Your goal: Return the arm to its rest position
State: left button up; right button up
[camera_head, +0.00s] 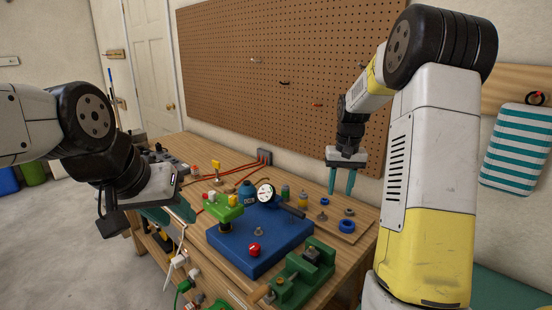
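My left arm comes in from the left edge, with its gripper (172,215) low over the left end of the wooden workbench. Its teal fingers point down and right, partly hidden by the gripper body, and I cannot tell how far apart they are. My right arm rises along the right side, and its gripper (341,182) hangs down above the back right of the workbench. Its two teal fingers are apart with nothing between them. The workbench (336,262) stands below both grippers.
A blue base (232,246) with a gauge (265,193) and a red knob (254,249) sits mid-bench. A green vise-like device (303,275) stands at the front right. A pegboard (262,60) covers the wall behind. A striped towel (515,148) hangs at right.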

jog(key=s+a+r+n+t+y, duration=0.1)
jog(key=s+a+r+t, duration=0.1)
jog(key=s+a+r, duration=0.35)
jog(key=s+a+r+t, duration=0.1)
jog(key=s+a+r, duration=0.1)
jog(key=s+r, duration=0.55)
jog(key=s+a+f+n+t+y, duration=0.1)
jog(key=s+a, duration=0.3)
jog(key=s, duration=0.9)
jog(key=shift+s+f+t, duration=0.2)
jog(key=shift+s+t, duration=0.2)
jog(key=shift+t, duration=0.2)
jog(key=shift+o, duration=0.2)
